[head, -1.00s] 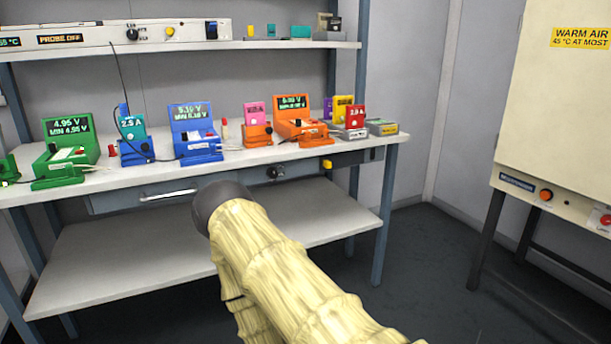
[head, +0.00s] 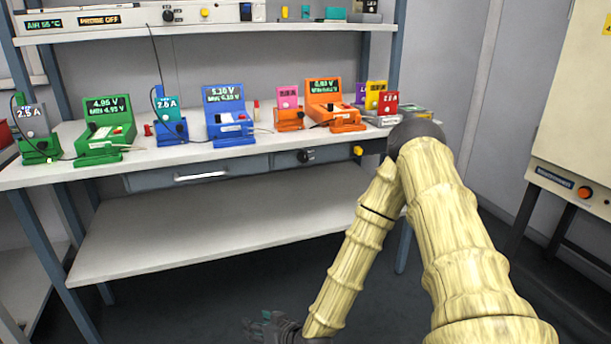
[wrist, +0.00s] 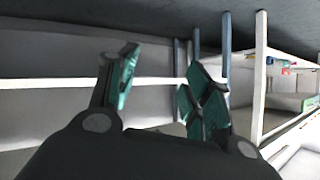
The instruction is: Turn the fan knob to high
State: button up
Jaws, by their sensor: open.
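No knob is readably labelled as the fan knob in these views. A black knob (head: 305,156) sits on the drawer front under the bench top, with a yellow knob (head: 357,151) to its right. Another black knob (head: 168,15) is on the long white panel on the upper shelf. My gripper (head: 270,328) is low at the bottom of the head view, well below the bench and touching nothing. In the wrist view my gripper (wrist: 160,78) is open and empty, its teal-padded fingers apart. No knob is clear in the wrist view.
The bench top (head: 70,170) carries several coloured testers with pouch cells. A lower shelf (head: 200,235) is empty. The warm-air cabinet (head: 565,110) stands at the right, with an orange button (head: 585,192) below it. Dark floor (head: 400,310) lies clear in front.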

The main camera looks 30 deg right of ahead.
jog(key=w+d+r+t+h, duration=0.2)
jog(key=w+d+r+t, duration=0.2)
jog(key=w+d+r, duration=0.45)
jog(key=m+t+h+p, duration=0.1)
jog(key=m+t+h, duration=0.45)
jog(key=h, duration=0.25)
send_near(305, 160)
jog(key=shift+n, duration=0.35)
jog(key=b+x, duration=0.2)
jog(key=x, duration=0.6)
jog(key=shift+w+r, duration=0.1)
jog(key=shift+w, duration=0.1)
jog(key=shift+c, duration=0.2)
jog(key=c, duration=1)
